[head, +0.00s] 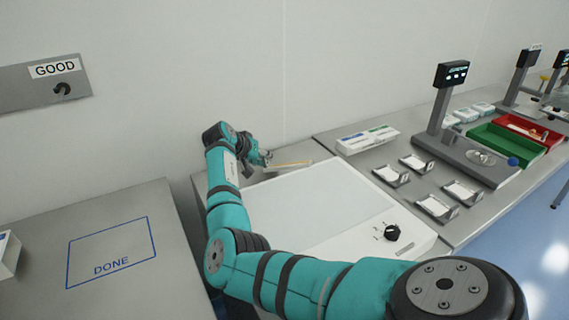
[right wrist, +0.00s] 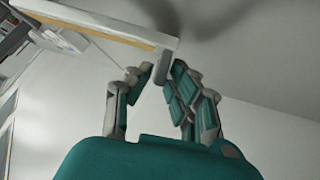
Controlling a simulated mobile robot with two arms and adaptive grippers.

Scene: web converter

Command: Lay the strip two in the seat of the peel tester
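My right gripper (head: 266,158) is at the back edge of a white flat-topped box. Its fingers (right wrist: 162,75) close around the near end of a long, thin, pale strip with a tan edge (head: 291,165), which points right in the head view. In the right wrist view the strip (right wrist: 95,27) runs to the upper left from the fingertips. I see no number on it. A grey stand with a display on a post (head: 453,75) and a long base (head: 462,152) may be the peel tester; no label is readable. My left gripper is not in view.
The white box (head: 300,205) has a black knob (head: 392,232). Several small metal holders with white pads (head: 435,207) stand right of it. Green (head: 497,142) and red (head: 530,130) trays lie farther right. The DONE area (head: 110,250) on the left table is empty.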

